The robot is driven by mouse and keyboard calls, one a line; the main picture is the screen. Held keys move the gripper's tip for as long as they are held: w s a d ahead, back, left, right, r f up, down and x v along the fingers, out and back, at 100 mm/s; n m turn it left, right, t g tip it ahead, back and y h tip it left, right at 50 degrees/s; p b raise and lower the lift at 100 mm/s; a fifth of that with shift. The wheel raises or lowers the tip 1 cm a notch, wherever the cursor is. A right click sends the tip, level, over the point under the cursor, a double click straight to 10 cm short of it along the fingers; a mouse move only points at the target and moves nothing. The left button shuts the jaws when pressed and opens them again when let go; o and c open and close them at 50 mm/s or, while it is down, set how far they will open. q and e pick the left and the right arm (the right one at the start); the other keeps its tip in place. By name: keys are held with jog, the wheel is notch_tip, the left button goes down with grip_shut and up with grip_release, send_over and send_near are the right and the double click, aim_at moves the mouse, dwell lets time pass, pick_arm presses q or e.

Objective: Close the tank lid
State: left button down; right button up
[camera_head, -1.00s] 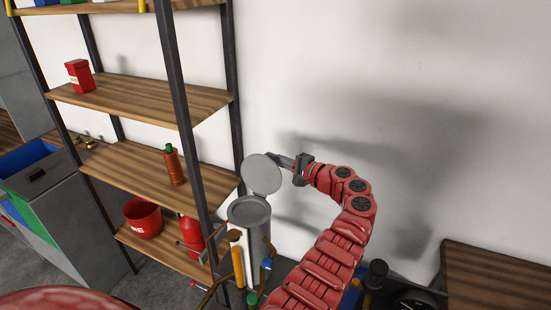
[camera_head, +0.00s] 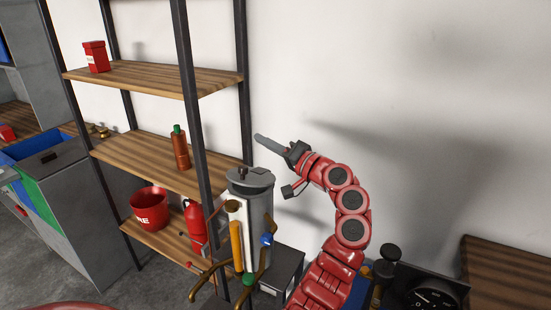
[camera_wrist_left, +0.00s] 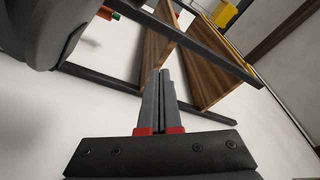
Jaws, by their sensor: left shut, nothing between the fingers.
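The tank (camera_head: 262,215) is a grey upright cylinder in front of the shelf's right side. Its round grey lid (camera_head: 250,179) lies flat over the top, and the tank's opening is hidden. My left gripper (camera_head: 262,139) is shut and empty, above and slightly right of the lid and apart from it. Its closed fingers also show in the left wrist view (camera_wrist_left: 161,77), pointing toward the shelf. My right gripper is not in view.
A metal-framed shelf (camera_head: 150,77) stands left of the tank, holding a red bucket (camera_head: 149,205) and an orange-brown bottle (camera_head: 180,148). Pipes with an orange handle (camera_head: 236,246) stand before the tank. The wall area right of my gripper is clear.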

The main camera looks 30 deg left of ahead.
aim_at(242, 175)
pick_arm(q)
jog(key=s+f+n+b, duration=0.1)
jog(key=s+n+b, duration=0.1)
jog(key=n+b, duration=0.1)
jog(key=s+f+n+g+b, duration=0.1)
jog(key=s+f+n+b, duration=0.1)
jog(key=b, duration=0.2)
jog(key=s+f+n+g+y+b, duration=0.1)
jog(key=n+b, duration=0.2)
jog(key=b, duration=0.1)
jog(key=shift+s+f+n, duration=0.3)
jog(key=shift+s+f, duration=0.1)
jog(key=shift+s+f+n+g+b, duration=0.6)
jog(key=shift+n+b, duration=0.35)
jog(key=shift+n, duration=0.15)
jog(key=shift+s+f+b, duration=0.25)
jog(key=shift+f+b, duration=0.1)
jog(key=shift+f, duration=0.1)
jog(key=shift+d, duration=0.15)
